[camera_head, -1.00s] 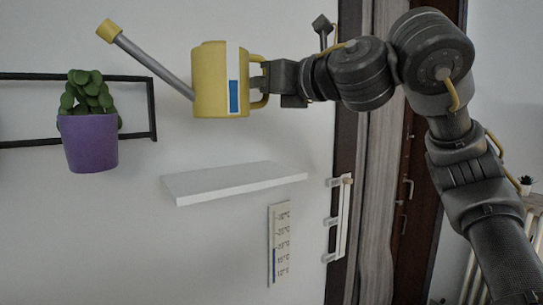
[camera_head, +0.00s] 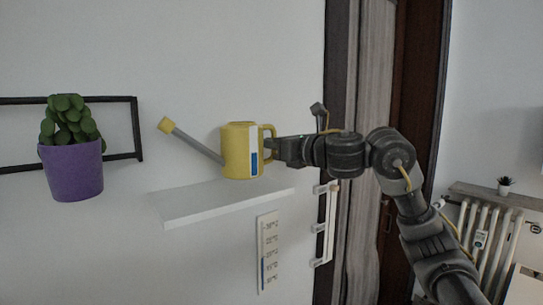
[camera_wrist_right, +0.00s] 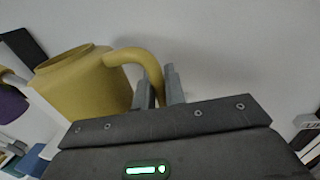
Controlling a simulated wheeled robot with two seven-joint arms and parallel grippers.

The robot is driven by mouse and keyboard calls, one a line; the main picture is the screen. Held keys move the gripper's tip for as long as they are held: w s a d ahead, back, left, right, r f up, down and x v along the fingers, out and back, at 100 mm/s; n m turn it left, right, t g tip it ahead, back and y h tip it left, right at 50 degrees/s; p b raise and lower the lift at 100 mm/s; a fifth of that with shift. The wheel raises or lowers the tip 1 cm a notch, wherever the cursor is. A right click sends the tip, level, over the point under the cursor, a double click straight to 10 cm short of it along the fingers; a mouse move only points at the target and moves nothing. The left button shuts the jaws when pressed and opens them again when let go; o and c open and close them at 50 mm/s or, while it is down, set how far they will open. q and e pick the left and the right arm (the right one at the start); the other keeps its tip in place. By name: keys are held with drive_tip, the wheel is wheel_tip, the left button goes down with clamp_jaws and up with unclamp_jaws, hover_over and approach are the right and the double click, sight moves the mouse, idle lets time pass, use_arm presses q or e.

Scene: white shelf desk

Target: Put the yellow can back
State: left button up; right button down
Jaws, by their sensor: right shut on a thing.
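The yellow can (camera_head: 237,152) is a watering can with a grey spout and a blue and white panel on its side. It is upright at the white wall shelf (camera_head: 192,208), its base at or just above the shelf top; I cannot tell if it touches. My right gripper (camera_head: 271,148) is shut on its handle from the right. In the right wrist view the can (camera_wrist_right: 85,88) is at left, its handle curving between the fingers of my right gripper (camera_wrist_right: 158,92). My left gripper is not in view.
A purple pot (camera_head: 73,172) with a green plant is left of the shelf, by a black wall frame (camera_head: 138,128). A thermometer plate (camera_head: 267,252) hangs below the shelf and a white hook rack (camera_head: 326,225) is right of it. A radiator (camera_head: 490,235) is at far right.

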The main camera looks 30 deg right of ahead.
drive_tip(key=shift+d+f+p, duration=0.15)
drive_tip(key=shift+f+p, duration=0.65)
drive_tip(key=shift+f, duration=0.35)
drive_tip(key=shift+d+f, duration=0.1)
drive_tip(key=shift+f, duration=0.4)
drive_tip(key=shift+f, duration=0.1)
drive_tip(key=c, duration=1.5)
unclamp_jaws()
drive_tip(key=shift+f, duration=0.1)
drive_tip(key=shift+o, duration=0.2)
